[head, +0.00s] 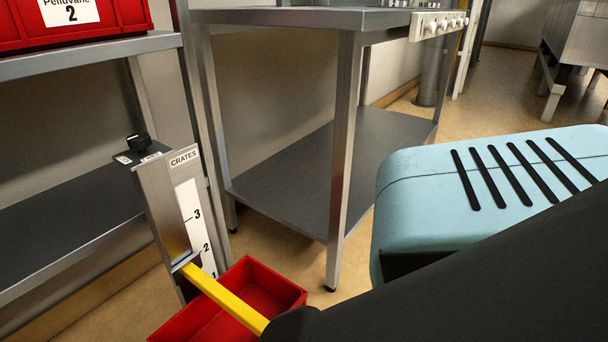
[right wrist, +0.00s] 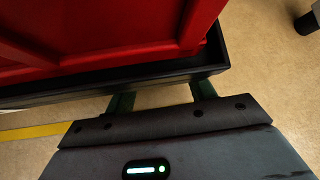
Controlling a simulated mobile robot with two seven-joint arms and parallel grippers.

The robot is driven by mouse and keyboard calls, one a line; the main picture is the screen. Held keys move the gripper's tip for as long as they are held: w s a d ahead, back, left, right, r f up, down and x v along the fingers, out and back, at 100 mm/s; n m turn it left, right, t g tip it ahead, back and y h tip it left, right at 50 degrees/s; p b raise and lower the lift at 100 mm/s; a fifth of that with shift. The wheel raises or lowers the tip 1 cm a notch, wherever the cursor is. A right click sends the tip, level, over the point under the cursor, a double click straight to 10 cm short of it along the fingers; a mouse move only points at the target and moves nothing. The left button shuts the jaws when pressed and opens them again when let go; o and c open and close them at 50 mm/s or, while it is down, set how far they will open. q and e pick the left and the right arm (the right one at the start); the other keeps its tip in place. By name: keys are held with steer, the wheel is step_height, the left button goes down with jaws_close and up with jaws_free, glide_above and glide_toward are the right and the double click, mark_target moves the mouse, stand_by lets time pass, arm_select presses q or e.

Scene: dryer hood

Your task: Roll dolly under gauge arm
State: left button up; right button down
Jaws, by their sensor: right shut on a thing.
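The gauge post (head: 165,215), labelled CRATES with a 1-to-3 scale, stands at left of centre in the head view. Its yellow gauge arm (head: 225,297) slants down to the right across the view of a red crate (head: 270,287). I cannot tell the height gap between them. In the right wrist view a red crate (right wrist: 110,30) rests on the black dolly (right wrist: 120,83). My right gripper (right wrist: 163,93) is shut on the dolly's near edge. The dolly is not visible in the head view. My left gripper is not in view.
A steel table (head: 345,150) with a lower shelf stands behind the crate. A grey shelf unit (head: 70,215) is at left, with a red bin (head: 110,20) on top. Tan floor (head: 340,285) shows between crate and table. A yellow strip (right wrist: 35,131) crosses the wrist view.

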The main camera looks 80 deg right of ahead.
steer(key=shift+d, duration=0.1)
steer(key=shift+c, duration=2.2)
jaws_free()
steer(key=p+v, duration=0.5)
steer(key=v, duration=0.1)
steer(key=shift+r, duration=0.15)
steer(key=shift+p+v, duration=0.5)
steer(key=shift+v, duration=0.35)
steer(key=shift+s, duration=0.1)
